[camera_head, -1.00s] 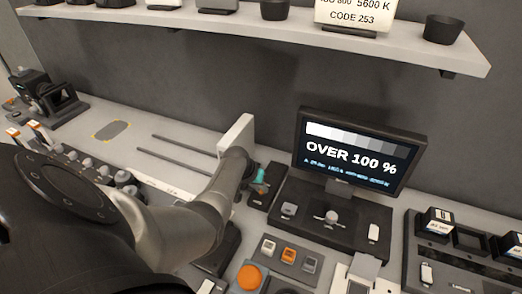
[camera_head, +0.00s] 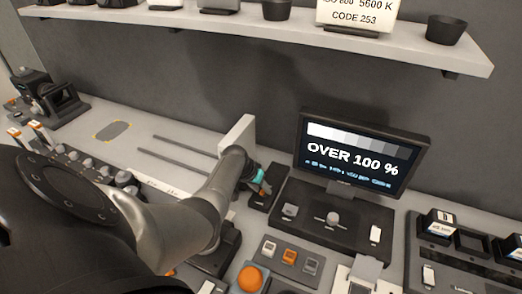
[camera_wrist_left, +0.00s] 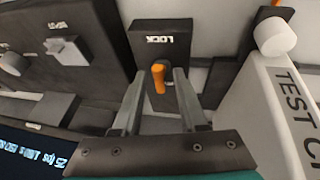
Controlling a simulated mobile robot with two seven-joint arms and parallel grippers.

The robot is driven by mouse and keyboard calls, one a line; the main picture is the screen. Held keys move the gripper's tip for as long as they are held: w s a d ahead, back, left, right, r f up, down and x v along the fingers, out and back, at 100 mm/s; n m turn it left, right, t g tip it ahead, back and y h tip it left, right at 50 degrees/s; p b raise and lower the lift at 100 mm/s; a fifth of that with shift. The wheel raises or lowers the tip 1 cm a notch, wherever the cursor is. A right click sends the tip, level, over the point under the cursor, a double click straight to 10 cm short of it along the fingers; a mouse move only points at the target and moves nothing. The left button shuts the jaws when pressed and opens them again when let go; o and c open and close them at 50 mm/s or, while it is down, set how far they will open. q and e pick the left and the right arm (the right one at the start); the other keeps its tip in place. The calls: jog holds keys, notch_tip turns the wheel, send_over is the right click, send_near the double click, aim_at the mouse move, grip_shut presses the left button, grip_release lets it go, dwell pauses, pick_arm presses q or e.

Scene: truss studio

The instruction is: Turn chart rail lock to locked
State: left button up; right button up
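The chart rail lock is a dark block (camera_wrist_left: 146,36) marked LOCK, with an orange lever (camera_wrist_left: 159,77), in the left wrist view. In the head view the block (camera_head: 270,188) lies left of the monitor's base, partly hidden by my gripper. My left gripper (camera_wrist_left: 158,102) is open, its two fingers on either side of the lever's line, with the lever between or just beyond the tips. I cannot tell whether they touch it. In the head view the left gripper (camera_head: 260,184) is over the block. My right gripper is not in view.
The white test chart (camera_head: 238,134) stands upright close behind my left gripper, with two dark rails (camera_head: 176,150) to its left. The monitor (camera_head: 358,152) stands on a dark control base (camera_head: 325,235) to the right. Switches and an orange button (camera_head: 249,277) lie in front.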

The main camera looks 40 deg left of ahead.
pick_arm(q)
jog(key=shift+o, duration=0.2)
jog(key=shift+r, duration=0.1)
jog(key=shift+s+r, duration=0.1)
jog(key=shift+r, duration=0.05)
jog(key=p+v, duration=0.2)
jog(key=v, duration=0.3)
jog(key=shift+r+p, duration=0.1)
jog(key=shift+p, duration=0.3)
jog(key=p+v, duration=0.1)
jog(key=v, duration=0.8)
jog(key=shift+r+p, duration=0.25)
jog(key=shift+p, duration=0.05)
jog(key=shift+s+a, duration=0.1)
jog(key=shift+s, duration=0.05)
